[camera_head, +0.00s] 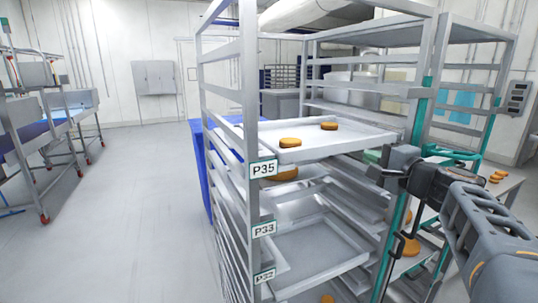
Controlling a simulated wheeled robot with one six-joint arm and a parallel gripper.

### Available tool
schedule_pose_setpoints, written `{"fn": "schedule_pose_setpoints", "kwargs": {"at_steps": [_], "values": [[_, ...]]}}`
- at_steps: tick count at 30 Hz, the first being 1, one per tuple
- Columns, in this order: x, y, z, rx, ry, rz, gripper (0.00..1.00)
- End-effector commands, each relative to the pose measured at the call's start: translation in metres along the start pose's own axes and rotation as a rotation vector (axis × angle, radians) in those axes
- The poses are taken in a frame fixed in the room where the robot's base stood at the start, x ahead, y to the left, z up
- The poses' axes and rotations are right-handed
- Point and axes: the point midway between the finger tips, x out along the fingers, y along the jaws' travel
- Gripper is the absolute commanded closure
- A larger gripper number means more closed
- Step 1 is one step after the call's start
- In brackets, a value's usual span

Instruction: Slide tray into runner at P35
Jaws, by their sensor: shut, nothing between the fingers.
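A pale tray (325,146) bears two orange-brown rounds, one near its front left (290,142) and one farther back (328,126). It lies level in the upper part of the metal rack (250,100), just above the P35 label (263,169) on the front left post. Whether its edges sit fully on the runners cannot be told. My gripper (374,173) is at the tray's right front, beside the rack's right post. Its fingers are small and partly hard to make out; it appears shut and empty.
Lower levels marked P33 (264,229) and P32 (264,276) hold more trays, some with rounds. A side table (510,184) with rounds stands behind my arm. A second rack (480,80) is behind. The floor at left (130,210) is clear.

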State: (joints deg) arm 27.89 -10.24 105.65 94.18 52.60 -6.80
Motion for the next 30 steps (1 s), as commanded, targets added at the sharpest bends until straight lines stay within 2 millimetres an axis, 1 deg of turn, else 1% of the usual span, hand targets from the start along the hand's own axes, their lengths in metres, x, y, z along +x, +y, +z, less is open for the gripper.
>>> {"fn": "schedule_pose_setpoints", "kwargs": {"at_steps": [3,21,27,30], "values": [[-0.014,0.002,-0.001,-0.003,0.003,-0.001,1.0],[-0.077,0.002,0.0,-0.002,0.004,0.001,1.0],[-0.094,0.001,-0.001,-0.002,0.003,0.0,1.0],[-0.099,0.001,0.0,-0.001,0.0,0.0,1.0]]}}
